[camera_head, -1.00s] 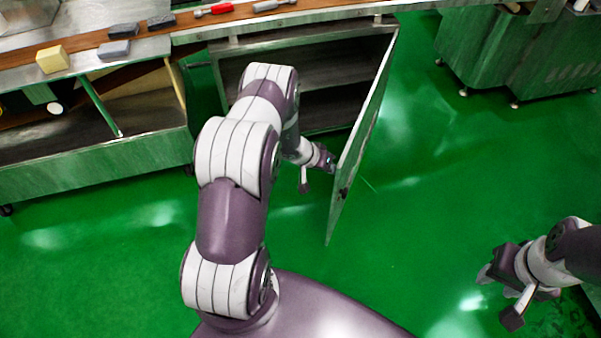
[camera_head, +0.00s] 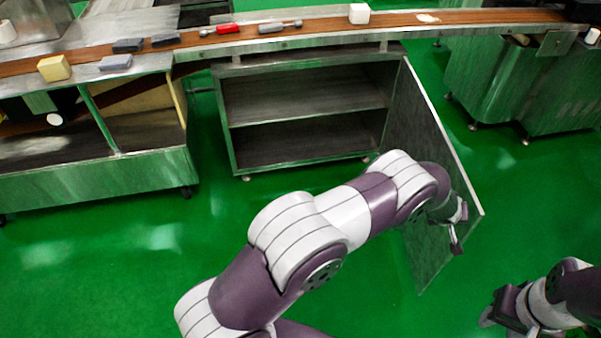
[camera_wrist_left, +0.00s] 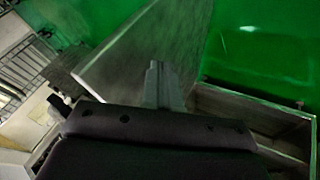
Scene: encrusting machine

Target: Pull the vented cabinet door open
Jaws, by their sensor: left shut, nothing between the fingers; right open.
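The cabinet door (camera_head: 418,125) stands wide open, swung out to the right of the open cabinet (camera_head: 232,128). Its inner face is toward me; no vents show on that side. My left arm reaches across in front of the cabinet. My left gripper (camera_head: 460,222) is shut and empty at the inner face, near the door's free edge; whether it touches cannot be told. In the left wrist view its closed fingers (camera_wrist_left: 156,84) point over the grey door panel (camera_wrist_left: 140,50). My right gripper (camera_head: 500,308) is open and empty at the lower right, away from the door.
The cabinet's shelf (camera_head: 300,108) and bottom are bare. A brown conveyor (camera_head: 330,27) with several small blocks runs above it. A metal counter (camera_head: 90,180) stands at left and a green machine (camera_head: 490,85) at right. Green floor lies clear between.

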